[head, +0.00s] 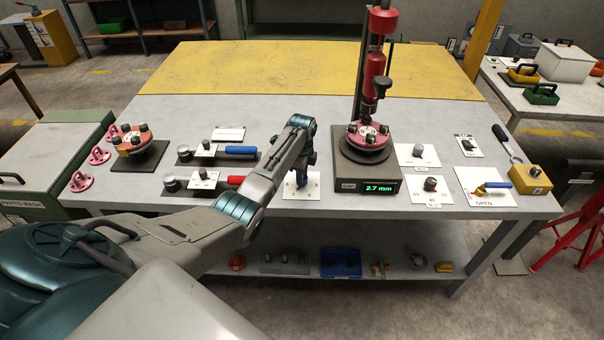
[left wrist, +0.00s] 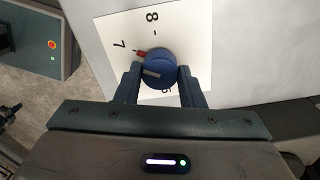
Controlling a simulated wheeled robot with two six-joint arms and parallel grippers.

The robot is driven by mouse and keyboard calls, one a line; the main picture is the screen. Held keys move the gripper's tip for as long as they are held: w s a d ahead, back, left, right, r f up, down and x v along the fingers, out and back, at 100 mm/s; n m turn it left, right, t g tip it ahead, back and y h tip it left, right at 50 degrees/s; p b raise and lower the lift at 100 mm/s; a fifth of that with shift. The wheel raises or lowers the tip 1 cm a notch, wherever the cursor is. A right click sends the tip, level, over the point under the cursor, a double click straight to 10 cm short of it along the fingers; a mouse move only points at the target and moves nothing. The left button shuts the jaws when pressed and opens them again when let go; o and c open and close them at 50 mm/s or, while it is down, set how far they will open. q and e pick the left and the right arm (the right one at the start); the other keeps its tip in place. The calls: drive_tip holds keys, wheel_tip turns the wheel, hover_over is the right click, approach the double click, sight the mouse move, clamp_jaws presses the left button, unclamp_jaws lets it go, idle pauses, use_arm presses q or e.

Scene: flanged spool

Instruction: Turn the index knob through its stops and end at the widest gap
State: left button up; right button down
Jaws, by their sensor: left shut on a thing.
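The index knob is a blue round knob (left wrist: 158,72) on a white dial card (left wrist: 190,30), which also shows in the head view (head: 289,188). In the left wrist view its red pointer (left wrist: 140,53) points toward the figure 7. An 8 stands at the top of the card, and another mark below the knob is partly hidden. My left gripper (left wrist: 158,75) has one finger on each side of the knob and is shut on it. In the head view my arm covers much of the knob. The gap readout (head: 377,188) shows 2.7 mm. My right gripper is out of view.
Right of the knob, a red flanged spool (head: 368,134) sits on the dark gauge stand under a red press column (head: 374,75). To the left are lever switches with blue (head: 241,150) and red handles and another flanged spool (head: 136,138). Smaller knob cards lie at the right.

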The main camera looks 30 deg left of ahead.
use_arm(q)
drive_tip(key=shift+w+r, duration=0.1)
drive_tip(key=o, duration=1)
wheel_tip(320, 180, up, 11)
drive_tip(key=b, duration=0.3)
